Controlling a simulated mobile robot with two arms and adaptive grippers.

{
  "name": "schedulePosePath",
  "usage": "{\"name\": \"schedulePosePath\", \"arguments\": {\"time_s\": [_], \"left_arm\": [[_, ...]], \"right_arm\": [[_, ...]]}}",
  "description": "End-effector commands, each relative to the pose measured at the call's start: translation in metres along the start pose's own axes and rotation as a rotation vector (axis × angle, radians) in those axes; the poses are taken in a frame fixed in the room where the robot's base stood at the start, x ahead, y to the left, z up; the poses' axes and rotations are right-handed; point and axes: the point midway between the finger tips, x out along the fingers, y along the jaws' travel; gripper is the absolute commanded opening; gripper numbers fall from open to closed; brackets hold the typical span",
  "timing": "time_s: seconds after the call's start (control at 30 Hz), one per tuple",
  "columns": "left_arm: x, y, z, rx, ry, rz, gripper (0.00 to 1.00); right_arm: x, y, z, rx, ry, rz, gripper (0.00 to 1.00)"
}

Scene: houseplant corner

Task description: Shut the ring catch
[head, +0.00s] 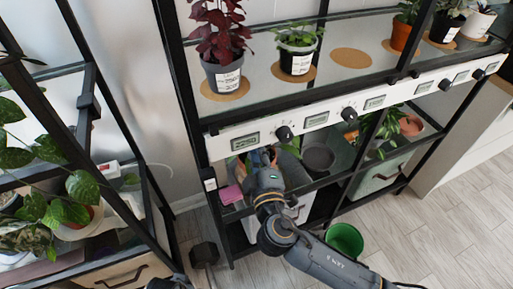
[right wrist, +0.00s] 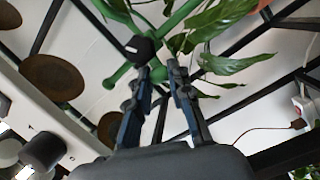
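In the head view the right gripper (head: 262,158) is at the lower shelf's left end, hiding most of the plant there.
A control rail (head: 285,126) with knobs runs just above the gripper. A grey pot (head: 318,157) stands close to its right. A pink block (head: 230,194) lies to its left. A green bucket (head: 345,240) is on the floor. Black rack posts stand close on the left.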

Motion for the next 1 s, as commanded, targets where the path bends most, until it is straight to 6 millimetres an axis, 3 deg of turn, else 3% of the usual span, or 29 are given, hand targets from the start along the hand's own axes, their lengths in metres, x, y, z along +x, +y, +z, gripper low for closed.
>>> {"name": "schedulePosePath", "arguments": {"time_s": [0.77, 0.8, 0.87, 0.9, 1.0], "left_arm": [[0.01, 0.0, 0.007, 0.0, -0.013, 0.0, 0.43], [0.009, 0.0, 0.006, 0.0, -0.011, 0.0, 0.43], [0.009, 0.0, 0.004, 0.0, -0.007, -0.001, 0.43], [0.008, 0.0, 0.003, 0.001, -0.005, -0.001, 0.43], [0.007, -0.001, 0.001, 0.001, 0.001, -0.001, 0.43]], "right_arm": [[0.003, 0.002, 0.007, 0.001, 0.118, -0.058, 0.0], [0.003, 0.002, 0.007, 0.001, 0.118, -0.058, 0.25], [0.003, 0.002, 0.007, 0.001, 0.118, -0.058, 0.38], [0.003, 0.002, 0.007, 0.001, 0.118, -0.058, 0.43], [0.003, 0.003, 0.007, 0.001, 0.117, -0.057, 0.43]]}}
